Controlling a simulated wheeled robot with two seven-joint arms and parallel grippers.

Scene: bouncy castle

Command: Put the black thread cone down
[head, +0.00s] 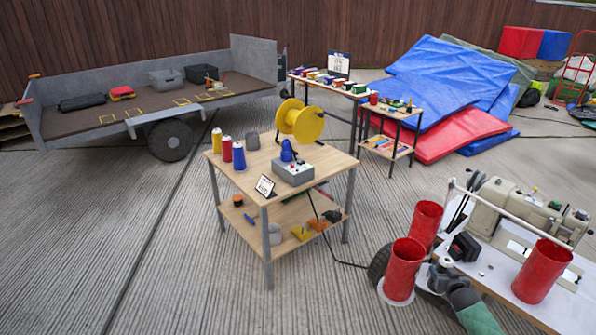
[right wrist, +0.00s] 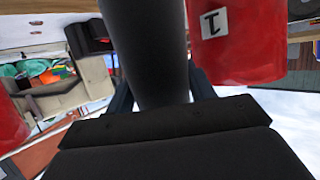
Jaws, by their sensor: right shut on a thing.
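The black thread cone (right wrist: 148,45) is between the two fingers of my right gripper (right wrist: 162,92) in the right wrist view, and the gripper is shut on it. In the head view my right gripper (head: 434,280) is at the lower right, close to the front red cylinder (head: 403,270). That cylinder hides part of what is at the fingertips, so I cannot clearly make out the cone there. A red cylinder with a "1" label (right wrist: 238,40) shows just right of the cone in the right wrist view. My left gripper is not in view.
A white sewing table (head: 500,275) carries a sewing machine (head: 510,205) and red cylinders. A wooden cart (head: 310,165) left of it holds thread cones, a grey control box (head: 293,172) and a yellow spool (head: 300,121). Open floor lies at the lower left.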

